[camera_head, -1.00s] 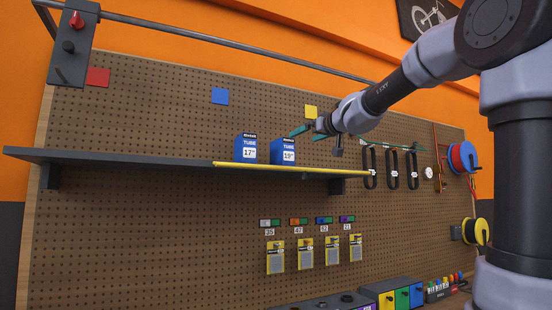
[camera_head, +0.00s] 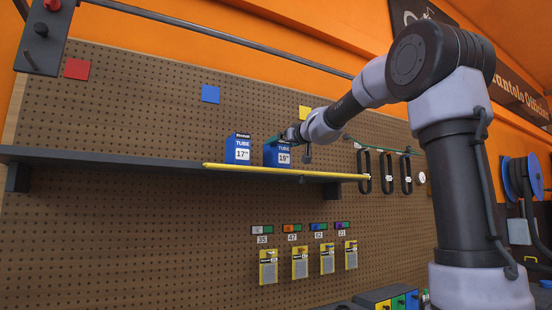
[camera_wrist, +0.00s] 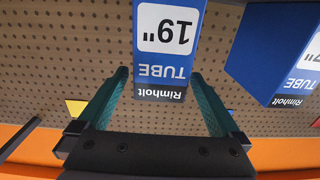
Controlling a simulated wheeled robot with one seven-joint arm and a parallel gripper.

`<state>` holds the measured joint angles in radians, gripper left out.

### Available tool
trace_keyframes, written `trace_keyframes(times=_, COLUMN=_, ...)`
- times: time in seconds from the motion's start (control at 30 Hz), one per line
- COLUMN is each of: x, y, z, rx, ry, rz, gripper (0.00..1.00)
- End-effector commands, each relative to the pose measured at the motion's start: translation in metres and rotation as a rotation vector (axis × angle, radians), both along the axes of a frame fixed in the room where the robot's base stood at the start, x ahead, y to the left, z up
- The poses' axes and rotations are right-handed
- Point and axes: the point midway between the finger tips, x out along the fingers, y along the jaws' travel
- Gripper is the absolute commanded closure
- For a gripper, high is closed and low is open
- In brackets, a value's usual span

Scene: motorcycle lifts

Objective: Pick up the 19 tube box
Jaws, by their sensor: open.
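The blue 19 tube box (camera_head: 276,154) stands on the shelf at the right of the 17 tube box (camera_head: 238,149). In the wrist view, which is upside down, the 19 tube box (camera_wrist: 166,35) shows its white 19 label between my fingers. My gripper (camera_wrist: 163,95) is open, with one green finger on each side of the box's near end and gaps visible beside it. In the head view my gripper (camera_head: 285,138) is at the upper right of the box and partly covers it. The 17 tube box also shows at the right of the wrist view (camera_wrist: 270,50).
The dark shelf (camera_head: 110,160) has a yellow front edge (camera_head: 290,172) and is fixed to a pegboard. Black looped items (camera_head: 387,172) hang at the right. Several yellow packs (camera_head: 300,262) hang below the shelf. Shelf room left of the 17 box is clear.

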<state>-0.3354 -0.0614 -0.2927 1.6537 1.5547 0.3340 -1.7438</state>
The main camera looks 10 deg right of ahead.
Motion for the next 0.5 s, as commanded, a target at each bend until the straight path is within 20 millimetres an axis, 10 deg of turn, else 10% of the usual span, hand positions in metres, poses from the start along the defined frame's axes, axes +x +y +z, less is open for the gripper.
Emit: trace_keyframes(times=0.5, x=0.037, y=0.013, z=-0.001, rx=0.000, ry=0.001, rz=0.000, gripper=0.00)
